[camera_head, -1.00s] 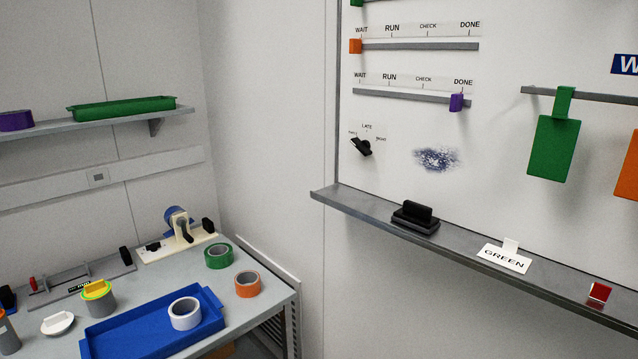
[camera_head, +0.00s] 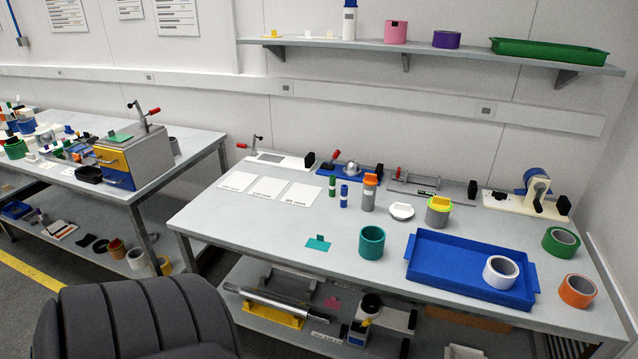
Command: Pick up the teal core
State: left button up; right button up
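A teal ring-shaped core (camera_head: 371,242) stands upright on the grey workbench (camera_head: 230,221), left of the blue tray (camera_head: 471,285). Its open top faces up, and nothing touches it. A small flat teal piece with a tab (camera_head: 317,243) lies to its left. Neither of my grippers shows in the head view.
A white roll (camera_head: 500,272) sits in the blue tray. A green roll (camera_head: 561,241) and an orange roll (camera_head: 577,290) are to its right. An orange-topped grey container (camera_head: 369,193) stands behind the core. A dark chair (camera_head: 135,318) is in front, at lower left.

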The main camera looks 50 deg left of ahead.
aim_at(372, 238)
jog(key=u, duration=1.25)
jog(key=k+j+z, duration=0.15)
jog(key=z, duration=0.15)
jog(key=j, duration=0.15)
